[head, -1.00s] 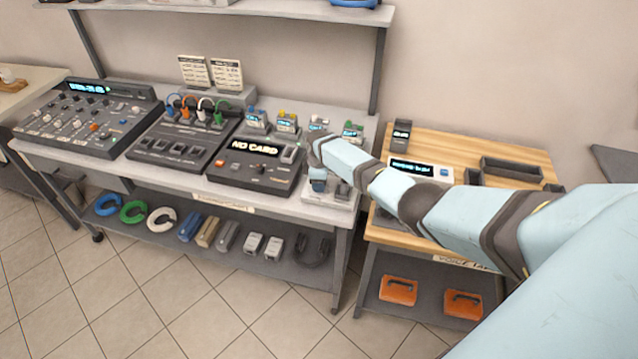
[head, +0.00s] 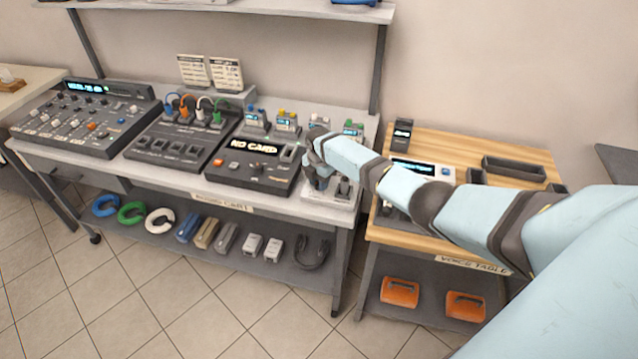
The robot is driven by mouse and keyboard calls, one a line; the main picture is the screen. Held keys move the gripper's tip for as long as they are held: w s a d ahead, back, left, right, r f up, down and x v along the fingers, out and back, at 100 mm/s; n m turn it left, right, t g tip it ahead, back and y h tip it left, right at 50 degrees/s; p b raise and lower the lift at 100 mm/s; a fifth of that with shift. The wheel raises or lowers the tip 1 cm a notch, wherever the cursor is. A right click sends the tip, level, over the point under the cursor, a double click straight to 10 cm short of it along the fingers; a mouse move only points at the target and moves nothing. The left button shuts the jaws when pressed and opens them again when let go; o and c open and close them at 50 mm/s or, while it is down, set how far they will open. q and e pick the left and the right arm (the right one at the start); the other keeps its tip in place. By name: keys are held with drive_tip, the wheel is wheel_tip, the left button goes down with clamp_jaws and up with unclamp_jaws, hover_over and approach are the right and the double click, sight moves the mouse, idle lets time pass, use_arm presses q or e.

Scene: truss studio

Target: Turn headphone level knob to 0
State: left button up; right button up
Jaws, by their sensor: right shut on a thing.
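My right gripper (head: 318,182) points down at the pale charger-like unit (head: 338,203) at the right end of the long bench. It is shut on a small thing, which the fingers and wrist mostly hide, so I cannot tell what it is. The dark recorder (head: 250,178) reading "NO CARD" is just left of the gripper, with small controls on its top. The mixer (head: 78,123) at the far left carries several small knobs. No headphone level marking is legible, so I cannot tell which knob it is. My left gripper is not in view.
A dark unit with coloured cables (head: 178,140) stands between mixer and recorder. Several small labelled devices (head: 287,122) stand behind the recorder. The wooden table (head: 445,146) at right holds dark trays (head: 513,168). An overhead shelf (head: 235,9) spans the bench.

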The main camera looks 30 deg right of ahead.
drive_tip(key=shift+n+b, duration=0.35)
drive_tip(key=shift+n, duration=0.95)
drive_tip(key=o, duration=0.9)
drive_tip(key=shift+o, duration=0.2)
wheel_tip(320, 180, up, 14)
drive_tip(key=shift+f, duration=0.1)
